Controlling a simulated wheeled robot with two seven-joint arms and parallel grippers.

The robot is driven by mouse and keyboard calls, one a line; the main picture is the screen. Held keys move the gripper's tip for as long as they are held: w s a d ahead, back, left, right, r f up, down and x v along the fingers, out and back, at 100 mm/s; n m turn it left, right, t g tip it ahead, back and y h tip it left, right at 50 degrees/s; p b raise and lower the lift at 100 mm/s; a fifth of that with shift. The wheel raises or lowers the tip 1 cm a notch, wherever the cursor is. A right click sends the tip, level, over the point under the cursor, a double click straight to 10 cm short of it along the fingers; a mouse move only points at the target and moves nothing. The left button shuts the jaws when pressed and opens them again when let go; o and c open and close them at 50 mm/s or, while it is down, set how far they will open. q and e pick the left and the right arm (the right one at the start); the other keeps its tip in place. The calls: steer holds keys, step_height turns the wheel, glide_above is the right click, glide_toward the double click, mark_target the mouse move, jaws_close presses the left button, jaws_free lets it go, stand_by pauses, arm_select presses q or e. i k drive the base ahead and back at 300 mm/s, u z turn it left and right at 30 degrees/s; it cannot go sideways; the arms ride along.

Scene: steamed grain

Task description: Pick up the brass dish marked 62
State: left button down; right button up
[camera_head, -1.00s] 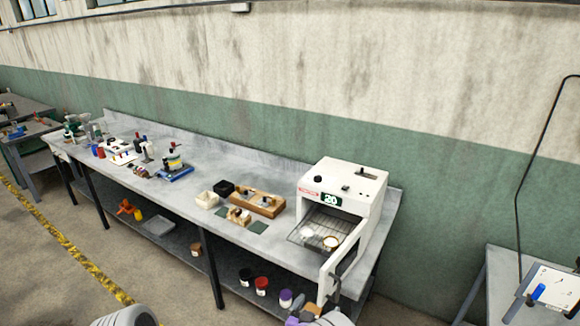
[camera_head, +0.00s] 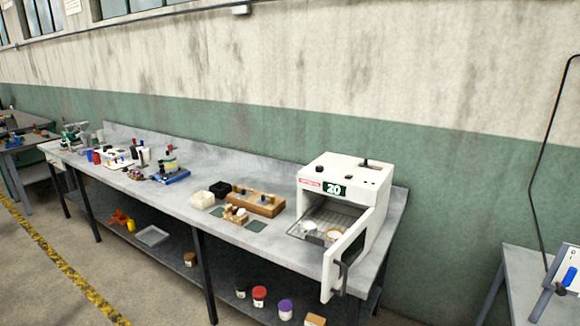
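A white oven-like box (camera_head: 341,183) with a green "20" display stands at the right end of the grey workbench. Its door (camera_head: 345,262) hangs open to the front right. A wire rack (camera_head: 322,222) extends from its opening. On the rack sit a small round dish (camera_head: 333,234) with pale contents and, to its left, a small whitish item (camera_head: 308,226). The dish is too small to read a mark such as 62, and its brass colour is not clear. Neither of my grippers shows in the head view.
Left of the oven on the bench (camera_head: 185,203) are a wooden block with pegs (camera_head: 258,204), a white container (camera_head: 202,200), a black box (camera_head: 220,189) and dark green pads (camera_head: 257,226). Jars (camera_head: 259,296) stand on the lower shelf. Another table (camera_head: 523,275) is at right.

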mark_target(332, 234)
steer(key=z, duration=1.7)
steer(key=k, duration=0.95)
steer(key=u, duration=1.1)
steer(key=i, duration=0.5)
steer(key=u, duration=0.05)
